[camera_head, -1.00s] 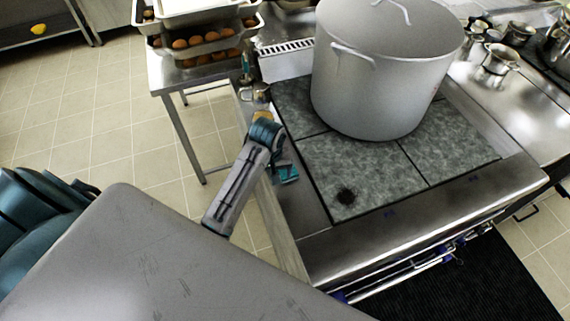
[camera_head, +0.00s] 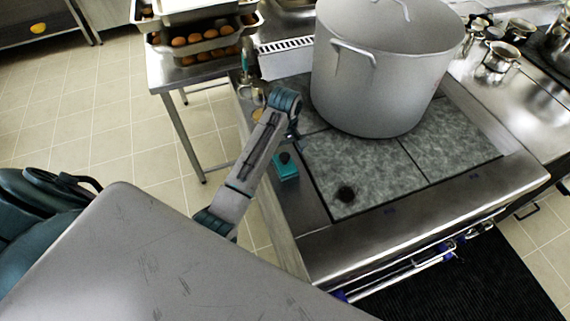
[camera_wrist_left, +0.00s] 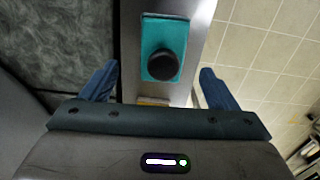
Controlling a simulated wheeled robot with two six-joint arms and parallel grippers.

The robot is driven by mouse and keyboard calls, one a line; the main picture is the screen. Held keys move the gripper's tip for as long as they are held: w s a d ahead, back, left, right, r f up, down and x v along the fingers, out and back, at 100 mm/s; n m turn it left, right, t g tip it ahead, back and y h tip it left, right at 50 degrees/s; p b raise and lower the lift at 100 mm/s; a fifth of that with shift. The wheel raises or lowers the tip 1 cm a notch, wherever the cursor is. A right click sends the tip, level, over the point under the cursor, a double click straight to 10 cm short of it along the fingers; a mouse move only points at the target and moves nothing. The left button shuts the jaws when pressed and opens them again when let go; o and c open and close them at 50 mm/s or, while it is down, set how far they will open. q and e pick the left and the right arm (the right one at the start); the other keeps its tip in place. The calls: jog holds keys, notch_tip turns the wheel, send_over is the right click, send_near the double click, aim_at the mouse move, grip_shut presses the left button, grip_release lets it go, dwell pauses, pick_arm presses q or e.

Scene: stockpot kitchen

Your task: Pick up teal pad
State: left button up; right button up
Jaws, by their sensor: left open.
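The teal pad (camera_head: 286,172) lies on the metal strip along the left edge of the stove, with a round black knob (camera_head: 285,158) standing on it. In the left wrist view the pad (camera_wrist_left: 164,28) and its black knob (camera_wrist_left: 164,66) show ahead, between the fingers. My left gripper (camera_wrist_left: 158,70) is open, its blue fingers apart on either side with nothing held. In the head view the left gripper (camera_head: 294,132) is small and partly hidden by its wrist, a little beyond the pad. My right gripper is not in view.
A large steel stockpot (camera_head: 385,75) stands on the grey stove plates (camera_head: 365,172), close right of my left wrist. A side table (camera_head: 160,75) with trays of eggs (camera_head: 205,47) is at the back left. The tiled floor (camera_head: 100,120) left of the stove is clear.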

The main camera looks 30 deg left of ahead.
aim_at(285, 155)
pick_arm(q)
jog(key=f, duration=0.1)
jog(key=f+p, duration=0.2)
jog(key=f, duration=0.1)
jog(key=shift+s+f, duration=0.1)
jog(key=shift+s, duration=0.2)
jog(key=shift+f, duration=0.35)
jog(key=c, duration=1.1)
jog(key=shift+w+r+b, duration=0.1)
jog(key=shift+r+b, duration=0.35)
jog(key=shift+r, duration=0.25)
jog(key=shift+w+d+r+b, duration=0.1)
jog(key=shift+d+r+b, duration=0.15)
jog(key=shift+r+b, duration=0.2)
jog(key=shift+d+r+b, duration=0.2)
jog(key=shift+r+b, duration=0.15)
jog(key=shift+r, duration=0.15)
jog(key=w+d+b, duration=0.2)
jog(key=d, duration=0.2)
jog(key=w+d+r+b, duration=0.1)
jog(key=d+b, duration=0.1)
jog(key=d, duration=0.2)
jog(key=w+d+b, duration=0.2)
jog(key=d, duration=0.3)
jog(key=shift+w+d+r, duration=0.1)
jog(key=shift+w+r, duration=0.15)
jog(key=shift+w, duration=0.1)
jog(key=shift+w+d+r, duration=0.15)
jog(key=shift+w+d, duration=0.05)
jog(key=shift+d, duration=0.2)
